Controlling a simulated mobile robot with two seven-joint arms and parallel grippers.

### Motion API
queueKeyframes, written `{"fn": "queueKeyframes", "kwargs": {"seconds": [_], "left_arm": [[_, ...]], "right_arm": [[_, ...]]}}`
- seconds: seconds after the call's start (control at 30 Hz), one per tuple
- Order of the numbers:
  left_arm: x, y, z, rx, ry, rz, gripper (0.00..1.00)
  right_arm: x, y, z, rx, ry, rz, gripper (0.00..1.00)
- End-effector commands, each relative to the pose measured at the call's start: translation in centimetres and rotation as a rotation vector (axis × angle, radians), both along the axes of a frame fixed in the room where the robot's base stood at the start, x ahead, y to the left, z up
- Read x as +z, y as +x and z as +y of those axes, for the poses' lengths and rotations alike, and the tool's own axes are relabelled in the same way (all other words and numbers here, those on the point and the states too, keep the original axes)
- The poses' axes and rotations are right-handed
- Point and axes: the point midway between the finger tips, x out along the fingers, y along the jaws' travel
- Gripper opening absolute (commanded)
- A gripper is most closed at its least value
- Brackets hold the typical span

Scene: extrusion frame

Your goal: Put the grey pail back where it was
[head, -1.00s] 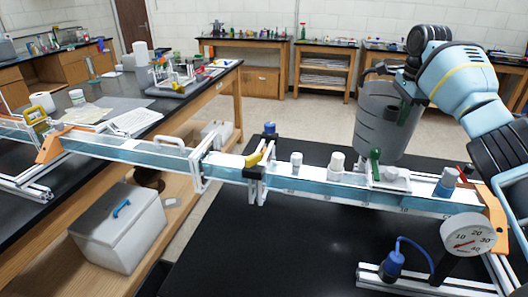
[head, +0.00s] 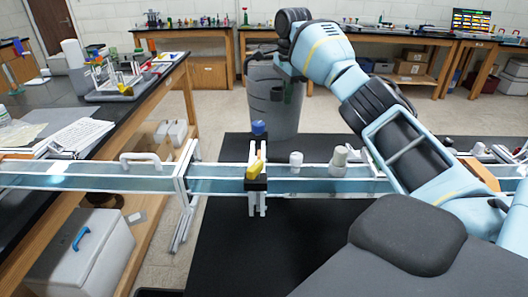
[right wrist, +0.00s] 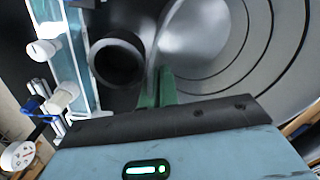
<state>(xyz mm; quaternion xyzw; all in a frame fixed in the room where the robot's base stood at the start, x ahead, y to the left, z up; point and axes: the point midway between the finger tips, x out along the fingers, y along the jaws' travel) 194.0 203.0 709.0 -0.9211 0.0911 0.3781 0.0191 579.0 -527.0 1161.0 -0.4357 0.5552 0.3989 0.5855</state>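The grey pail (head: 262,105) is behind the clear water channel (head: 220,180), near the back edge of the black tabletop (head: 225,240). It looks upright; I cannot tell whether its bottom touches the top. My right gripper (head: 283,92) is at the pail's upper right side, its dark green fingers against the wall. In the right wrist view the green fingers (right wrist: 158,88) are closed at the wall of the pail (right wrist: 235,45), with its ringed grey surface filling the upper right. My left gripper is not in view.
A round gauge (right wrist: 18,155) shows in the right wrist view. The front tabletop is clear.

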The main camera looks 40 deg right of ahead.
Motion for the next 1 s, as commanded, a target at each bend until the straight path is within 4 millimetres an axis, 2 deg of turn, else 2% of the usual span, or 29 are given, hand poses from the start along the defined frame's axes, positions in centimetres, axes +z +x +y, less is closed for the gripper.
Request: {"fn": "queueKeyframes", "kwargs": {"seconds": [0.07,0.17,0.43,0.77,1.0], "left_arm": [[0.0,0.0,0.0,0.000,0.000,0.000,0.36],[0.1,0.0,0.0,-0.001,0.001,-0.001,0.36],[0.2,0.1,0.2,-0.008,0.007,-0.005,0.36],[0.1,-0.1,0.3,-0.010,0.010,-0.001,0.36],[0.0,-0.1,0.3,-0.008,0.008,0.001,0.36]], "right_arm": [[0.0,0.0,0.0,0.000,-0.001,-0.003,0.00],[-1.1,0.0,-0.1,-0.001,-0.002,0.000,0.00],[-5.4,0.0,0.0,0.000,-0.002,-0.002,0.00],[-6.5,0.0,0.0,0.001,-0.001,-0.003,0.00],[-9.5,-0.1,0.0,0.000,-0.001,-0.001,0.00]]}}
